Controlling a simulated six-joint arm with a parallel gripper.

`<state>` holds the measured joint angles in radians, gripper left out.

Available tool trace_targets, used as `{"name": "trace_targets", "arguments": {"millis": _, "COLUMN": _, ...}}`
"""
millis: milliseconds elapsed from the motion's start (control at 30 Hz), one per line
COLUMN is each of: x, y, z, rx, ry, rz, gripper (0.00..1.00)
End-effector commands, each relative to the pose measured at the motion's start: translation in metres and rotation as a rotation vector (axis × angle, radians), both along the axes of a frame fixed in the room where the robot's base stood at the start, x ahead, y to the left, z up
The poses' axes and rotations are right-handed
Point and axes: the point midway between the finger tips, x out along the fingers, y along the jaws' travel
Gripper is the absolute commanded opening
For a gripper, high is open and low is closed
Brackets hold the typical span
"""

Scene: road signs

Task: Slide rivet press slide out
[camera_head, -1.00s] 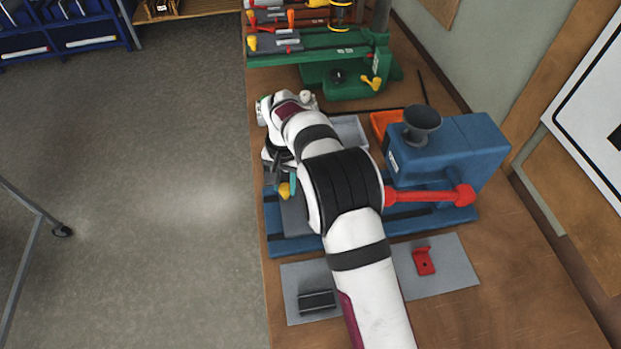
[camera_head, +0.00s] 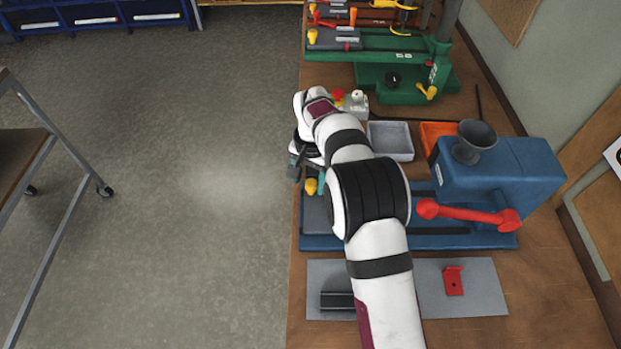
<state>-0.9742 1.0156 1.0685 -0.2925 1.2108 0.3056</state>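The rivet press is a blue machine (camera_head: 535,175) with a dark funnel on top and a red lever (camera_head: 465,213), on a long blue base (camera_head: 440,240). Its slide appears to be the grey plate (camera_head: 315,215) with a yellow knob (camera_head: 311,187) at the base's left end. My arm crosses over the base and hides its middle and part of the slide. My gripper (camera_head: 308,172) points down right at the knob, at the table's left edge. My wrist covers most of the fingers, so their opening and any contact with the knob are unclear.
A grey tray (camera_head: 391,152) and an orange tray (camera_head: 436,130) stand behind the base. A green machine (camera_head: 405,85) is farther back. Grey sheets with a black block (camera_head: 336,301) and a red bracket (camera_head: 453,281) lie in front. Open floor is to the left.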

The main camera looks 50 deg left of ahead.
Motion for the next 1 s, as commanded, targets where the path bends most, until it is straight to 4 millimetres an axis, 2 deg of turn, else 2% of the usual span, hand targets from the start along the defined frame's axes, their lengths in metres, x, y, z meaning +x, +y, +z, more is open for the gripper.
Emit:
{"name": "trace_targets", "arguments": {"millis": 233, "x": 0.001, "y": -0.001, "z": 0.001, "rx": -0.002, "ry": -0.001, "rz": -0.002, "gripper": 0.67}}
{"name": "trace_targets", "arguments": {"millis": 333, "x": 0.002, "y": -0.001, "z": 0.011, "rx": -0.001, "ry": -0.001, "rz": -0.002, "gripper": 0.67}}
{"name": "trace_targets", "arguments": {"millis": 467, "x": 0.002, "y": -0.002, "z": 0.043, "rx": 0.002, "ry": -0.003, "rz": -0.002, "gripper": 0.67}}
{"name": "trace_targets", "arguments": {"millis": 700, "x": 0.003, "y": -0.005, "z": 0.119, "rx": 0.003, "ry": -0.003, "rz": -0.002, "gripper": 0.67}}
{"name": "trace_targets", "arguments": {"millis": 833, "x": 0.003, "y": -0.006, "z": 0.145, "rx": 0.001, "ry": -0.003, "rz": -0.001, "gripper": 0.67}}
{"name": "trace_targets", "arguments": {"millis": 1000, "x": 0.003, "y": -0.007, "z": 0.158, "rx": -0.001, "ry": 0.000, "rz": -0.001, "gripper": 0.67}}
